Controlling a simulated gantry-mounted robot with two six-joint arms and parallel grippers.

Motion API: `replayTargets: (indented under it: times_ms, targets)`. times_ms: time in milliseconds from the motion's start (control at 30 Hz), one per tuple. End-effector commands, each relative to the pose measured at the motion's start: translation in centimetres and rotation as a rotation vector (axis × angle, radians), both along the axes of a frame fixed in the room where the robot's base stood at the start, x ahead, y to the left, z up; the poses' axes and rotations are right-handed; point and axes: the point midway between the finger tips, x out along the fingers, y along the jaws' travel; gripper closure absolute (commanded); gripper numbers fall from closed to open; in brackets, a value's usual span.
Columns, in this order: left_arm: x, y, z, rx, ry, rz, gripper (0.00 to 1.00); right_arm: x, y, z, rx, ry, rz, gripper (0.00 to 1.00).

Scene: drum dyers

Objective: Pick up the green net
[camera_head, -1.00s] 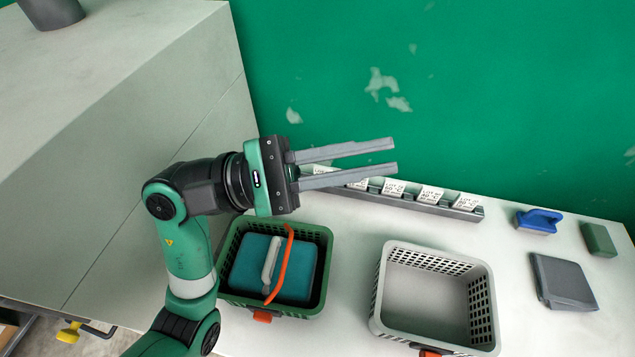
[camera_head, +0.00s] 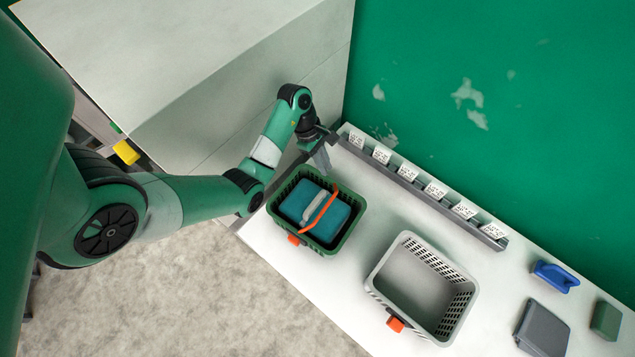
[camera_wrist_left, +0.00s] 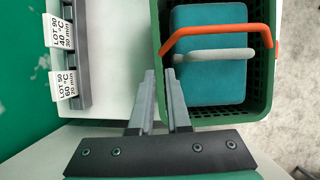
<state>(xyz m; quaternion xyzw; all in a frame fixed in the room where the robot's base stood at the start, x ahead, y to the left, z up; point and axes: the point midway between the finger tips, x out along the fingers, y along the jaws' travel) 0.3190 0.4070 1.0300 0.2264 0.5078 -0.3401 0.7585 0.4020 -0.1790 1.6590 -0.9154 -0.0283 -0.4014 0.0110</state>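A green basket with net-like walls (camera_head: 344,236) stands on the white counter; it also shows in the left wrist view (camera_wrist_left: 262,95). A teal block (camera_head: 335,218) with a grey handle lies inside it, and an orange handle (camera_head: 322,211) crosses over the top. I see no separate loose green net. My left gripper (camera_head: 326,153) is by the basket's far edge. In the left wrist view its two fingers (camera_wrist_left: 159,72) are apart, with the basket's side edge appearing between them. I cannot tell whether they touch it. My right gripper is not in view.
A grey basket (camera_head: 377,271) stands empty to the right. A rail with several label cards (camera_head: 409,173) runs along the back. A blue handled tool (camera_head: 555,276), a dark grey slab (camera_head: 542,330) and a green block (camera_head: 606,320) are at the right. A pale cabinet (camera_head: 200,60) stands behind my arm.

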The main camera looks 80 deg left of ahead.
Motion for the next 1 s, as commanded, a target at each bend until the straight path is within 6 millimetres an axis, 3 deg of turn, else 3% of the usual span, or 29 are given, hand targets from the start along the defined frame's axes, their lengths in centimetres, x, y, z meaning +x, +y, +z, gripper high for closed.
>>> replayTargets:
  times_ms: [133,333,567,833,1000]
  targets:
    - [0.6,-0.6,-3.0,0.001,-0.001,-0.003,0.85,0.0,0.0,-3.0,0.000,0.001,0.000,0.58]
    - [1.5,-1.7,-5.4,0.000,0.001,-0.004,0.85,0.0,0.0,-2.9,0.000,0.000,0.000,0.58]
    - [1.8,-2.0,-6.1,0.001,-0.001,-0.003,0.85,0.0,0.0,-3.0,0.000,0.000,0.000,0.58]
    - [2.9,-3.4,-10.1,-0.001,0.000,-0.004,0.85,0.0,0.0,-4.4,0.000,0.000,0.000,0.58]
    - [3.1,-3.6,-10.5,0.001,-0.002,-0.002,0.85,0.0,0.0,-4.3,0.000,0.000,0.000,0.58]
